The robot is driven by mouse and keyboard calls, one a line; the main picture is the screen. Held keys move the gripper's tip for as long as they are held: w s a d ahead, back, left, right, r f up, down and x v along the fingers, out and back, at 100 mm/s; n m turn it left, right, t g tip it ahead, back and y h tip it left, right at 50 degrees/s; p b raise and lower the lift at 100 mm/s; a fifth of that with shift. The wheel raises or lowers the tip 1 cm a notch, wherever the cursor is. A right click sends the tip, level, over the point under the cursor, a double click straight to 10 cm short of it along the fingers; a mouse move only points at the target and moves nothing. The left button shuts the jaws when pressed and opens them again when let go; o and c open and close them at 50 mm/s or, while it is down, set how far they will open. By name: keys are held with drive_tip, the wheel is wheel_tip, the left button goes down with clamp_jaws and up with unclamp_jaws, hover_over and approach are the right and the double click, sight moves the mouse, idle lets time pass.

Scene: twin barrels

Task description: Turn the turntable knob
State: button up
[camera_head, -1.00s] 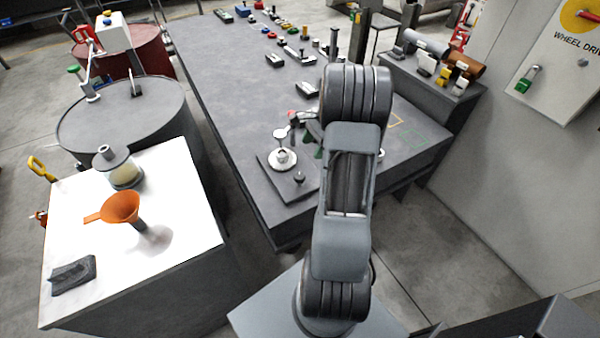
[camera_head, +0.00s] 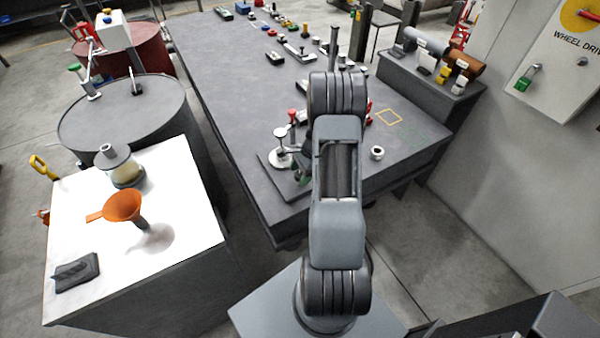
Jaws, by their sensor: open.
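The turntable is a dark square base plate (camera_head: 268,172) with a pale round disc (camera_head: 279,159) and a small post on it, near the front left corner of the grey table. My gripper (camera_head: 301,177) is low over the right side of this plate, with its green fingertips partly showing left of my arm. It is open, and I see nothing held. The small dark knob on the plate's front right part is now hidden by or lost against the gripper. I cannot tell whether the fingers touch it.
A red-topped item (camera_head: 292,114) stands just behind the turntable. A small white ring-shaped piece (camera_head: 377,153) lies to the right of my arm. The white bench (camera_head: 190,190) with an orange funnel (camera_head: 122,206) is at the left. Several tools lie farther back on the table.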

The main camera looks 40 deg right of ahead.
drive_tip(key=shift+c, duration=0.3)
drive_tip(key=c, duration=0.9)
